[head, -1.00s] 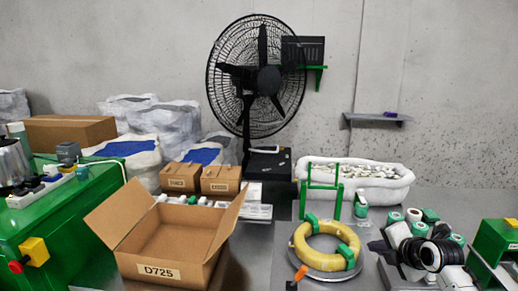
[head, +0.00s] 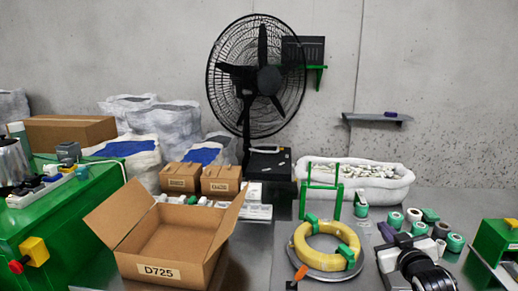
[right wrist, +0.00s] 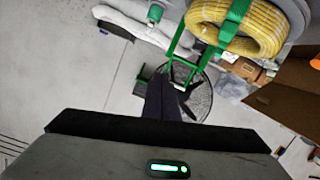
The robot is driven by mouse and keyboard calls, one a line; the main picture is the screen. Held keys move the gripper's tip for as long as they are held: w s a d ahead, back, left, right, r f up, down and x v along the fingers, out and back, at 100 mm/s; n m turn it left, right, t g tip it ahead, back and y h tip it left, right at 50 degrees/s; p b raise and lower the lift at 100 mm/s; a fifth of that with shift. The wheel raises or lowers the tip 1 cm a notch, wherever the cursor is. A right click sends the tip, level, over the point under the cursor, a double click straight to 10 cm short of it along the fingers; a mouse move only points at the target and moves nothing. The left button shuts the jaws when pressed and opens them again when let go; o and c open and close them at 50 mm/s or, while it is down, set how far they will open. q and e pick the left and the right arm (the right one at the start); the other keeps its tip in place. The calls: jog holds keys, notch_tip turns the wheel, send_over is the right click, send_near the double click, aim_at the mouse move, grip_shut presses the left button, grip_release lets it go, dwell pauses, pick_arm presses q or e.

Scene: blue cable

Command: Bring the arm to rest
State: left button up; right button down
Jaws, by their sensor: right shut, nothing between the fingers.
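My right arm comes in at the lower right of the head view, a white and black arm. Its right gripper (head: 388,234) shows dark over the right part of the table. In the right wrist view, the dark fingers (right wrist: 166,99) are together, with nothing between them. The yellow cable coil (head: 327,247) with green ties lies on a round grey plate, left of the right gripper and apart from it. The coil also shows at the top of the right wrist view (right wrist: 262,35). My left gripper is not in view.
An open cardboard box (head: 160,245) marked D725 stands left of the coil. Green and white rolls (head: 455,242) stand near my right arm. A green box (head: 492,243) is at the far right.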

jog(key=s+a+f+g+y, duration=0.1)
jog(key=s+a+f, duration=0.2)
jog(key=s+f, duration=0.3)
jog(key=s+a+f+g, duration=0.1)
jog(key=s+a+f, duration=0.25)
jog(key=f, duration=0.35)
jog(key=s+a+f+g+y, duration=0.1)
jog(key=s+a+f, duration=0.2)
jog(key=s, duration=0.7)
jog(key=s+a+f+g, duration=0.2)
jog(key=s+a+f, duration=0.2)
jog(key=s+f, duration=0.3)
jog(key=s+a+f+g+y, duration=0.1)
jog(key=s+a+f, duration=0.3)
jog(key=s, duration=1.1)
jog(key=shift+s+a+f+g+y, duration=0.15)
jog(key=shift+f+g+y, duration=0.15)
jog(key=shift+f+g, duration=0.3)
